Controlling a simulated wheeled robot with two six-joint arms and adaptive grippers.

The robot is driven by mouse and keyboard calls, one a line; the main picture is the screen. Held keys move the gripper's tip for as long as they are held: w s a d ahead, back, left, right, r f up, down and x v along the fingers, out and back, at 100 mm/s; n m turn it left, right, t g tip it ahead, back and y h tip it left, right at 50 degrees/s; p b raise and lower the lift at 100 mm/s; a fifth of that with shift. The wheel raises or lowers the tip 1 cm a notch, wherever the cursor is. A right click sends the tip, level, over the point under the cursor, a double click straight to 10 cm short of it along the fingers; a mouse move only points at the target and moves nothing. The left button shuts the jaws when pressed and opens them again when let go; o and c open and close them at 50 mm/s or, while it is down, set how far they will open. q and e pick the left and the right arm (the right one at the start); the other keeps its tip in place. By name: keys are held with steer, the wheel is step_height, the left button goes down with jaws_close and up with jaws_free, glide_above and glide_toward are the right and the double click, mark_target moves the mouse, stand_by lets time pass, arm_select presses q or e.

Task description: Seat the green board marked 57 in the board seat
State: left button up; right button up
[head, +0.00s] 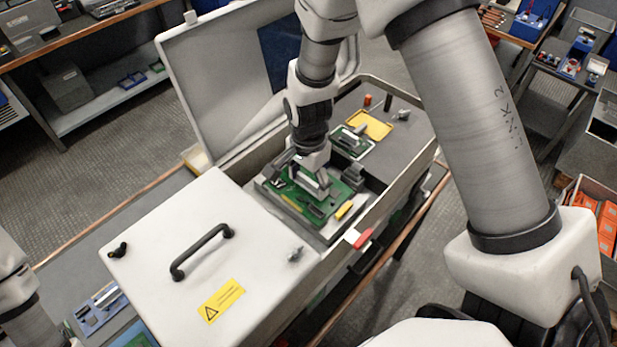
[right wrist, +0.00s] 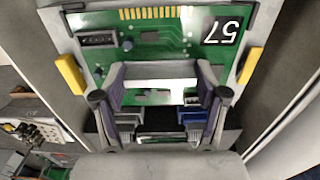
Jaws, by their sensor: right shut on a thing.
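The green board (head: 325,196) lies in the open bay of the white cabinet, under my right gripper (head: 314,182). In the right wrist view, the board (right wrist: 150,45) carries a white 57 on a black patch at its upper right and gold contacts along its top edge. My right gripper (right wrist: 160,84) is shut on the board, its two fingers around a pale block in the middle. A grey board seat (right wrist: 262,25) with yellow levers (right wrist: 68,75) frames the board's sides. I cannot tell whether the board is fully down. My left gripper is outside the head view.
The raised lid (head: 215,75) stands behind the bay. A closed white cover with a black handle (head: 200,252) lies at its left. A smaller green board (head: 350,142) and yellow plate (head: 372,124) are beyond. A red-and-white tab (head: 358,238) sits on the near rim.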

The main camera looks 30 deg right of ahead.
steer(key=shift+f, duration=0.1)
steer(key=o, duration=1.3)
